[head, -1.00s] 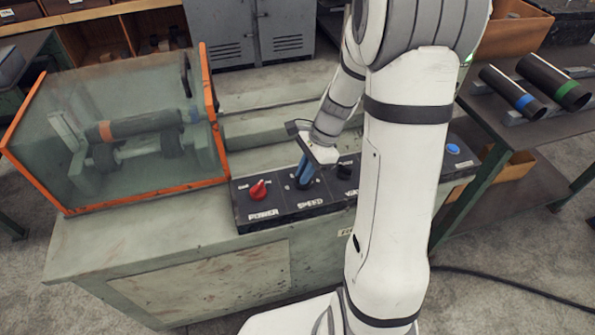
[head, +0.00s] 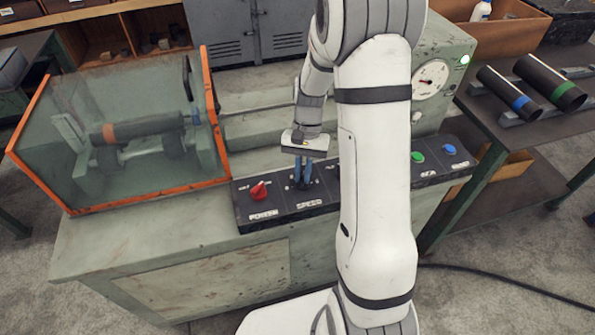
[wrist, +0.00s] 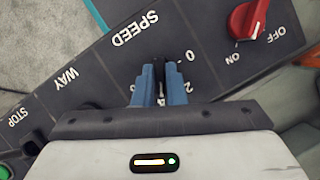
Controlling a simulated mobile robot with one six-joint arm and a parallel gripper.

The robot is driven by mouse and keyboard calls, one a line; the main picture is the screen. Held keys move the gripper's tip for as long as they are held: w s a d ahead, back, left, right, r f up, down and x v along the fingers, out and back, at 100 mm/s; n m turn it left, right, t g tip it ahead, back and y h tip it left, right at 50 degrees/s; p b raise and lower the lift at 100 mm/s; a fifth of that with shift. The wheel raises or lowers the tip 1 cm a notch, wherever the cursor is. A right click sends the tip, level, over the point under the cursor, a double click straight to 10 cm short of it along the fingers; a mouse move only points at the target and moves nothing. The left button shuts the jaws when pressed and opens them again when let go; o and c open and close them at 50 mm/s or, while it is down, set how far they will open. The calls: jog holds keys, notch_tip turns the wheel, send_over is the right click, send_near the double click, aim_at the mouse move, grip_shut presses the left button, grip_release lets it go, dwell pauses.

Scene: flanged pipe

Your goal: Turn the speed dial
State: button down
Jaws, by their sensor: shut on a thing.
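The speed dial (wrist: 159,68) is a dark knob on the black control panel (head: 283,213), above the white SPEED label in the head view. My gripper (head: 302,180) reaches down onto it from above, and its blue fingers are shut on the dial. In the wrist view the blue fingers (wrist: 158,85) stand on both sides of the dial. The numbers 0 and 2 show on the right side of the dial. The fingers hide most of the dial, so its pointer setting is hard to tell.
A red power knob (head: 259,190) sits left of the dial. Green (head: 417,157) and blue (head: 449,149) buttons are at the panel's right. A clear guard with orange edges (head: 207,110) covers a pipe (head: 140,128) at the left. A round gauge (head: 431,79) stands behind my arm.

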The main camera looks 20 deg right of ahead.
jog(key=n+h, duration=0.1)
jog(key=n, duration=0.2)
jog(key=n+h, duration=0.1)
jog(key=n, duration=0.2)
jog(key=shift+w+a+r+n, duration=0.1)
jog(key=shift+w+a+n, duration=0.1)
jog(key=shift+n, duration=0.1)
jog(key=n+h, duration=0.2)
jog(key=n, duration=0.3)
jog(key=shift+a+p, duration=0.1)
jog(key=shift+p, duration=0.2)
jog(key=n+t+h, duration=0.1)
jog(key=n, duration=0.4)
jog(key=shift+s+a+n+t+h, duration=0.1)
jog(key=shift+a+n+t+h, duration=0.05)
jog(key=shift+n+t+h, duration=0.25)
jog(key=n+t, duration=0.1)
jog(key=n, duration=0.2)
jog(key=n+t, duration=0.1)
jog(key=n, duration=0.2)
jog(key=shift+s+h, duration=0.2)
jog(key=shift+h, duration=0.1)
jog(key=c, duration=1.5)
grip_release()
jog(key=shift+s, duration=0.1)
